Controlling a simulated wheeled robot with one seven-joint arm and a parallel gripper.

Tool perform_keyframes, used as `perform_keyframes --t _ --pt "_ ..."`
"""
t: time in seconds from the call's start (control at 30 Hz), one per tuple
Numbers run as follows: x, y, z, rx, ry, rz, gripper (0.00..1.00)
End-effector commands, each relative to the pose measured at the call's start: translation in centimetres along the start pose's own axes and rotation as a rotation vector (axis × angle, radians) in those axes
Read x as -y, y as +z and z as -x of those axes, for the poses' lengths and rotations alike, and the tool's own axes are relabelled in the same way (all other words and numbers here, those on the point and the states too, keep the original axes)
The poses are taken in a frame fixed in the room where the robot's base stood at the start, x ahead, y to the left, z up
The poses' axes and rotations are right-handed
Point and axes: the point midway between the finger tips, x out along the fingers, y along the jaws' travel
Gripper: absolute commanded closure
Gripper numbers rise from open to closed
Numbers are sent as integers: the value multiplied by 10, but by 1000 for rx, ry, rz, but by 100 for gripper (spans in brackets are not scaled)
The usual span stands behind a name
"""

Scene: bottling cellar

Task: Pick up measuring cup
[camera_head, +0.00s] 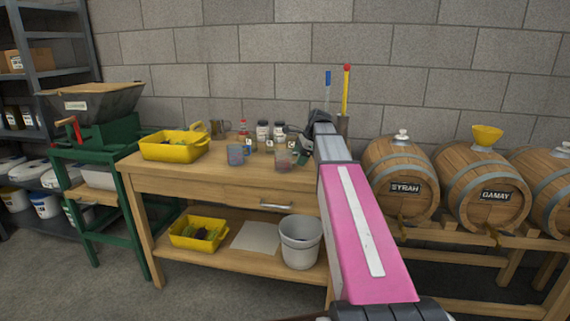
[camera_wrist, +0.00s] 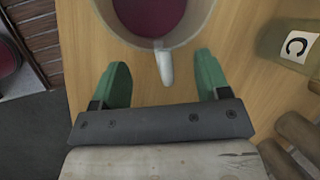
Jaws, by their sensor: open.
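The measuring cup is a clear, greyish cup (camera_wrist: 192,22) holding dark red liquid (camera_wrist: 150,12) at the top of the wrist view. Its pale handle (camera_wrist: 166,70) points toward my gripper. In the head view the cup (camera_head: 283,159) stands upright near the front of the wooden bench, partly behind my gripper (camera_head: 292,148). My gripper's two green fingers (camera_wrist: 162,68) are open, one on each side of the handle. Neither finger visibly touches the handle. The cup's far side is cut off by the frame.
The bench (camera_head: 200,174) also bears a yellow tub (camera_head: 174,152), a grey mug (camera_head: 236,155), a metal cup (camera_head: 219,129) and several jars behind. A jar labelled C (camera_wrist: 297,47) stands right of the cup in the wrist view. Barrels (camera_head: 399,185) stand to the right.

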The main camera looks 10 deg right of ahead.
Motion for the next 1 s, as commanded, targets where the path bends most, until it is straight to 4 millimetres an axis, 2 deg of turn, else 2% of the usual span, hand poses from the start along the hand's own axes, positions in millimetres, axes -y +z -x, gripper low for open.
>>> perform_keyframes --t 0.1,0.17,0.4,0.47,0.6,0.63,1.0 --pt "-1 1 -18 0 3 -1 31" --pt "0 1 -23 0 1 -1 31" --pt "0 1 -25 0 0 -1 31" --pt "0 1 -25 0 0 -1 47" --pt "0 1 -25 0 0 -1 93" --pt "0 1 -25 0 0 -1 100" --pt "0 1 -25 0 0 -1 100"
